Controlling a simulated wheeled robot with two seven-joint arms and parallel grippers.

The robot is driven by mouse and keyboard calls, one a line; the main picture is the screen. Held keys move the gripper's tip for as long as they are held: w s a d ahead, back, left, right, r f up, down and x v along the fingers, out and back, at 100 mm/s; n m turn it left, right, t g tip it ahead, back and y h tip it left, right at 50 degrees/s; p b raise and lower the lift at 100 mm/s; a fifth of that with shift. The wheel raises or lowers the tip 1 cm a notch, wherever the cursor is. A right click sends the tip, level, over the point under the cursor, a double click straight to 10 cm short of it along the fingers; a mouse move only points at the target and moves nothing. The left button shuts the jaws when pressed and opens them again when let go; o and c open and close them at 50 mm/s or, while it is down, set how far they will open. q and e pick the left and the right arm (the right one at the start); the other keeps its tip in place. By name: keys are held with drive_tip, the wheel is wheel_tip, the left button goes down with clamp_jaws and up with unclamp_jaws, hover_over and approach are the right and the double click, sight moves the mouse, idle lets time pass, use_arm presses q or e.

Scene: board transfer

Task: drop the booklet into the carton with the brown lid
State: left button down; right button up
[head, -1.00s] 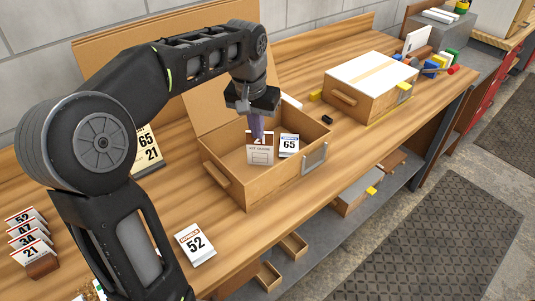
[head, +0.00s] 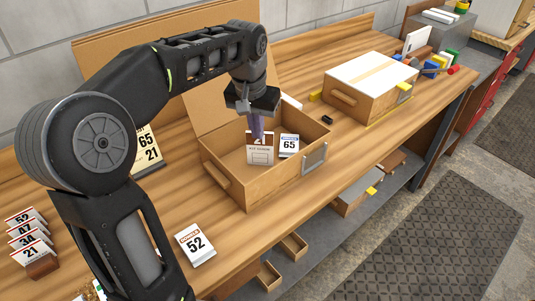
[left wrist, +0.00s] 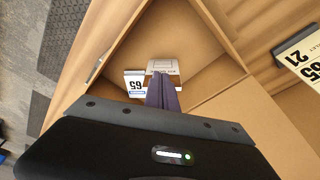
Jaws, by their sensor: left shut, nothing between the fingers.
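The carton with the brown lid (head: 228,178) stands open on the bench, its lid (head: 110,50) raised behind it. The kit guide booklet (head: 260,155) is inside the carton, and it also shows in the left wrist view (left wrist: 163,66). A card marked 65 (head: 289,146) is inside, to the booklet's right. My left gripper (head: 257,135) points down into the carton with purple fingers shut and empty. The fingertips overlap the booklet's top edge in the picture; I cannot tell whether they touch it. My right gripper is not in view.
A closed carton with a white lid (head: 371,73) stands further right on the bench. Several numbered cards (head: 28,237) stand at the left. A board with 65 and 21 (head: 148,148) is behind my arm.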

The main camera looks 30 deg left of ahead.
use_arm(q)
drive_tip(key=shift+f, duration=0.15)
idle(0.3)
drive_tip(key=shift+f+b, duration=1.85)
drive_tip(key=shift+f, duration=0.55)
drive_tip(key=w+a+p, duration=0.4)
drive_tip(key=w+p, duration=0.2)
drive_tip(key=w, duration=0.2)
drive_tip(key=shift+a+p, duration=0.1)
drive_tip(key=shift+p, duration=0.2)
wheel_tip(320, 180, up, 8)
drive_tip(key=p, duration=0.6)
